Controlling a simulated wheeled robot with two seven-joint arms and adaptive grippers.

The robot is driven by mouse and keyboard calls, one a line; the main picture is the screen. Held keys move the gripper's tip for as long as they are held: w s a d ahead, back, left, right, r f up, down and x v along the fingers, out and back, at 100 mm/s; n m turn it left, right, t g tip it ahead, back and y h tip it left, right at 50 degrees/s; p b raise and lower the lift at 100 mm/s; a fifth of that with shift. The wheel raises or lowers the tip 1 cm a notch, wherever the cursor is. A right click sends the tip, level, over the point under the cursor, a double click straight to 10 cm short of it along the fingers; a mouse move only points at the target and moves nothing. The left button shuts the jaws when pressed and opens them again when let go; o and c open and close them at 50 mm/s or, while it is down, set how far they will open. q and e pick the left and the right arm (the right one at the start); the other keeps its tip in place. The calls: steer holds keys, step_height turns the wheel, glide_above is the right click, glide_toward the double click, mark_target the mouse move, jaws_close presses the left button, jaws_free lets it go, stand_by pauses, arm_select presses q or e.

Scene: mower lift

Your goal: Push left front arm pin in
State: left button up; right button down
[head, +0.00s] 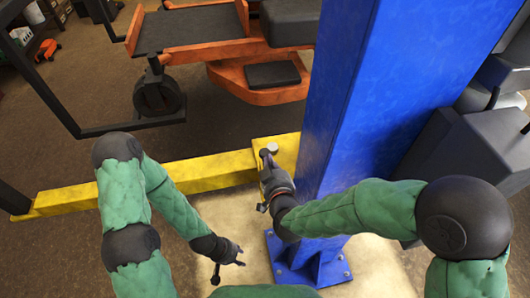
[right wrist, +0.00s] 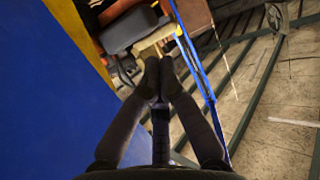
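The yellow lift arm (head: 190,174) runs from the left to the foot of the blue post (head: 368,100). A round silvery pin head (head: 272,147) shows on top of the arm's end by the post. My right gripper (head: 266,158) is at that end, its dark fingertips close beside the pin head; I cannot tell whether they touch it. In the right wrist view its fingertips (right wrist: 159,68) come together, with nothing clearly held between them. My left gripper (head: 228,268) is lower, over the pale floor pad, fingers spread and empty.
The orange mower with a black deck (head: 190,28) stands beyond the arm. A black frame (head: 135,125) stands at the left. The post's bolted blue base (head: 305,262) is right of my left gripper. Dark grey housings (head: 480,145) are right of the post.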

steer(key=b, duration=0.1)
glide_above(264, 152)
steer(key=s, duration=0.2)
step_height(264, 152, down, 3)
step_height(264, 152, down, 2)
steer(key=shift+w+f+b, duration=0.1)
steer(key=shift+b, duration=0.45)
steer(key=shift+f, duration=0.75)
step_height(264, 152, down, 4)
steer(key=b, duration=0.3)
steer(key=shift+r, duration=0.3)
